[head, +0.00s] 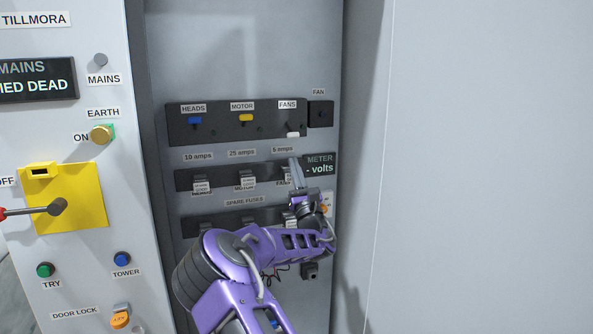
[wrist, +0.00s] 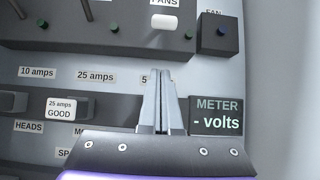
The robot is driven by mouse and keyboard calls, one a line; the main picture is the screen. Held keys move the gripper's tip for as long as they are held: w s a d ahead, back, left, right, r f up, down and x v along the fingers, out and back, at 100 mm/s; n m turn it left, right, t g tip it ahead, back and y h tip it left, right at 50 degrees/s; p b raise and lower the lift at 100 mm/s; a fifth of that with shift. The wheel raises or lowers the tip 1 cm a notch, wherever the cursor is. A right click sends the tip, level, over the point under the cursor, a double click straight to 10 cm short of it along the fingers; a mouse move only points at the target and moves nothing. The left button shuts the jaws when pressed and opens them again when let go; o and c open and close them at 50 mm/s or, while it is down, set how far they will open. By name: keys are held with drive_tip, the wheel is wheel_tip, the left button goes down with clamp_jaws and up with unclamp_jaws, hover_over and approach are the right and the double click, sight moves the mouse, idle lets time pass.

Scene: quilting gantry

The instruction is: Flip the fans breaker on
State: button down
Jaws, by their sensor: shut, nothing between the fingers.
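The fans breaker (head: 293,134) is a white-tipped lever at the right end of the dark breaker strip, under the FANS label. Its tip sits lower than the tips of the other two levers. In the wrist view its white tip (wrist: 165,22) shows at the top, straight above my fingers. My gripper (head: 296,161) is shut and empty, with its fingers pointing up just below the breaker strip. In the wrist view the fingertips (wrist: 161,67) look apart from the lever, though the depth between them is hard to tell.
The heads breaker (head: 195,121) is blue and the motor breaker (head: 246,118) yellow. A small fan box (head: 320,114) adjoins the strip on the right. The meter (head: 320,165) reads "- volts". Fuse rows lie below; the cabinet's side wall (head: 355,150) stands close on the right.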

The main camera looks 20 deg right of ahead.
sight(290, 129)
drive_tip(key=x, duration=0.6)
drive_tip(key=shift+s+r, duration=0.2)
drive_tip(key=shift+r, duration=0.1)
drive_tip(key=shift+s+r+p, duration=0.2)
drive_tip(key=shift+s+r, duration=0.2)
drive_tip(key=shift+s, duration=0.3)
drive_tip(key=shift+s+r+p, duration=0.2)
drive_tip(key=shift+s+r, duration=0.15)
drive_tip(key=shift+s, duration=0.4)
